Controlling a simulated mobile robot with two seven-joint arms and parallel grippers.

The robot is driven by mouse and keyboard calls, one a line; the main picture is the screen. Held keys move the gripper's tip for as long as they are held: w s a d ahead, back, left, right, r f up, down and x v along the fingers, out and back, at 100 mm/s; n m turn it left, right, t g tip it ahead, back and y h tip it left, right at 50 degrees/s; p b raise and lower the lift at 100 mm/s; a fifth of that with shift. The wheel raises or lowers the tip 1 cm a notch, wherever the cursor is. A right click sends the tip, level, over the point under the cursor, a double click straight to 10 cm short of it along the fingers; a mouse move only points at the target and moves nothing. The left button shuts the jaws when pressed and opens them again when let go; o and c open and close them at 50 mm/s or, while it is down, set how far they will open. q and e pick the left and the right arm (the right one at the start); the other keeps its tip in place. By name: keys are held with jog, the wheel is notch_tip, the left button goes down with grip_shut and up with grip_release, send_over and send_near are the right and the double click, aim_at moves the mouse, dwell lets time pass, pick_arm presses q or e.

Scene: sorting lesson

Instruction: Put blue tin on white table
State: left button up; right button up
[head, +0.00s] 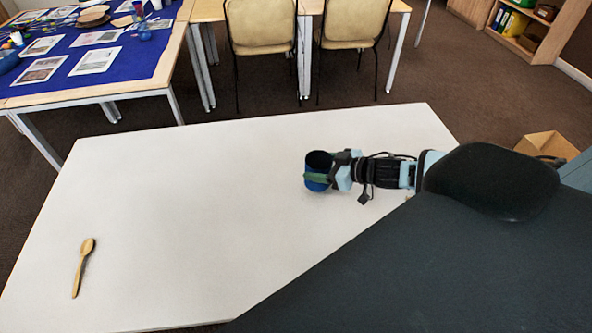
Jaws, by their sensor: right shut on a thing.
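The blue tin (317,184) is at the right part of the white table (190,210), with its dark open top showing and a green band across its side. My right gripper (330,178) reaches in from the right and is shut on the tin. The tin looks upright, over or on the table top; I cannot tell whether its base touches the surface. The gripper covers the right side of the tin. My left gripper is not in view.
A wooden spoon (82,266) lies at the table's left end. The table between spoon and tin is bare. Behind stand two chairs (262,26) and a blue-covered table (130,55) with papers. A cardboard box (546,146) is on the floor at right.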

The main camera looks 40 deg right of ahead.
jog(key=w+a, duration=0.2)
jog(key=w, duration=0.1)
jog(key=w+a, duration=0.1)
jog(key=shift+w+a+f, duration=0.1)
jog(key=shift+w+f, duration=0.15)
jog(key=shift+w, duration=0.1)
jog(key=shift+w+a, duration=0.1)
jog(key=f, duration=0.3)
jog(key=shift+w+a, duration=0.2)
jog(key=shift+w, duration=0.05)
jog(key=shift+f, duration=0.25)
jog(key=shift+f, duration=0.2)
jog(key=o, duration=1)
